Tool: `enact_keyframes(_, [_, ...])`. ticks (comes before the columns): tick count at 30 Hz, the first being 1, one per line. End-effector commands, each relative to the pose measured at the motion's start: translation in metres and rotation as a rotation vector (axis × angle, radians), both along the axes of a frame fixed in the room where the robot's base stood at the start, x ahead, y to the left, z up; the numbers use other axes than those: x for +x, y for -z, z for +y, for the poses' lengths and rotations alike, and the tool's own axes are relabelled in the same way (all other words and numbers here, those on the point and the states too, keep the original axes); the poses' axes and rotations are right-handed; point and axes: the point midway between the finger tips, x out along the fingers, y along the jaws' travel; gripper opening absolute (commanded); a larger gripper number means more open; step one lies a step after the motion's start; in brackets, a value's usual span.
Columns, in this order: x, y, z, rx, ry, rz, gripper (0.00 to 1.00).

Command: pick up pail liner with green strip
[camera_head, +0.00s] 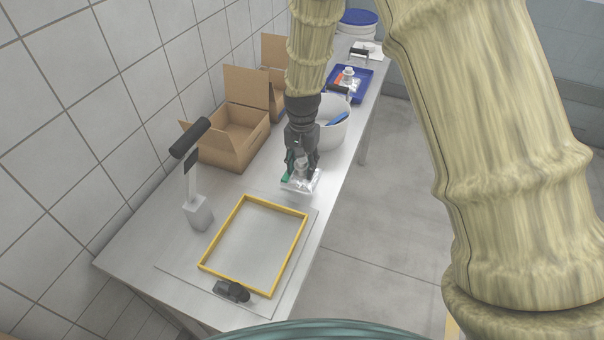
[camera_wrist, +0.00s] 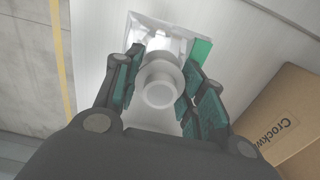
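The pail liner with the green strip (camera_wrist: 201,52) is a small clear, shiny bag with a white spout (camera_wrist: 160,82). My gripper (camera_wrist: 160,75) points down with one finger on each side of the spout, and both fingers appear to press against it. In the head view my gripper (camera_head: 301,165) is over the liner (camera_head: 300,184), near the table's right edge. The green strip shows to the left of the fingers there. Whether the liner's underside touches the table is hard to tell.
A yellow frame (camera_head: 205,251) lies nearer on the steel table (camera_head: 150,245), beside a sealer post with a black handle (camera_head: 190,138). An open cardboard box (camera_head: 232,135) stands to the left. A white pail (camera_head: 330,132) and a blue tray (camera_head: 365,84) with another liner are behind.

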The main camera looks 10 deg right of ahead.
Motion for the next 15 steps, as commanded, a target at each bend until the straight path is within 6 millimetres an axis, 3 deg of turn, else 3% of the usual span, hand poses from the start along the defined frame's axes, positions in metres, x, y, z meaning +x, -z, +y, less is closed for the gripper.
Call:
enact_keyframes(9, [0.000, -0.003, 0.000, -0.001, 0.000, -0.001, 0.16])
enact_keyframes(15, [0.001, -0.021, 0.000, 0.000, 0.000, -0.004, 0.16])
